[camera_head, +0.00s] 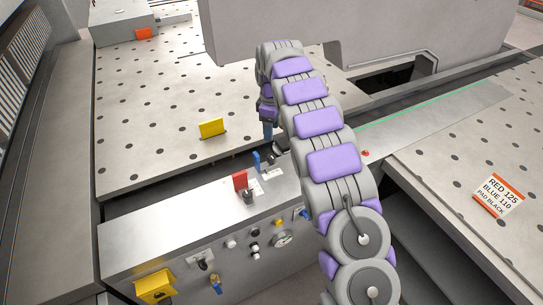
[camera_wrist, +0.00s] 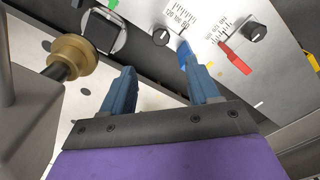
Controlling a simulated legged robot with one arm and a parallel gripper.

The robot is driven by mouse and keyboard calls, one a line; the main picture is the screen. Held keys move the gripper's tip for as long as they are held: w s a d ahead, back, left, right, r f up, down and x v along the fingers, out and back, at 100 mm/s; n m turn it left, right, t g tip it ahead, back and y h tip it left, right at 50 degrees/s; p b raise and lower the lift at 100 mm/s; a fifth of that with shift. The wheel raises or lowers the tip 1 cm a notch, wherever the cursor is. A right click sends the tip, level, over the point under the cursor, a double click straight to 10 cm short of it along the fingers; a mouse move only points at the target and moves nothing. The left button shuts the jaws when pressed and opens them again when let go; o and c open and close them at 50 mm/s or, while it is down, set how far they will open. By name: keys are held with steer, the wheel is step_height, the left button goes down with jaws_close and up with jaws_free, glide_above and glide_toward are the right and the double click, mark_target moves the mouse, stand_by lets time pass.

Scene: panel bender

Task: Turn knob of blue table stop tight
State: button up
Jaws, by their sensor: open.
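The blue table stop (camera_head: 256,160) stands on the grey control console beside a white scale plate. In the wrist view the blue stop (camera_wrist: 184,54) shows at its scale, with its round black knob (camera_wrist: 161,37) to the left. The red stop (camera_head: 240,181) has its own scale and black knob (camera_head: 248,196); in the wrist view the red stop (camera_wrist: 236,58) lies right of the blue one. My gripper (camera_wrist: 160,70) is open and empty, its blue fingers apart below the blue stop's knob in the picture. In the head view the fingers (camera_head: 267,130) are partly hidden by my arm.
A card (camera_head: 497,195) reads RED 125, BLUE 110, PAD BLACK. A brass knob (camera_wrist: 75,58) and a black square pad (camera_wrist: 103,30) are left in the wrist view. A yellow block (camera_head: 212,128) stands on the perforated table. The console front carries a gauge (camera_head: 282,239).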

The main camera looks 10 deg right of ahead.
mark_target(271, 156)
step_height(271, 156, down, 13)
steer(key=shift+f+b, duration=0.15)
steer(key=shift+b, duration=0.65)
steer(key=shift+c, duration=0.2)
steer(key=c, duration=1)
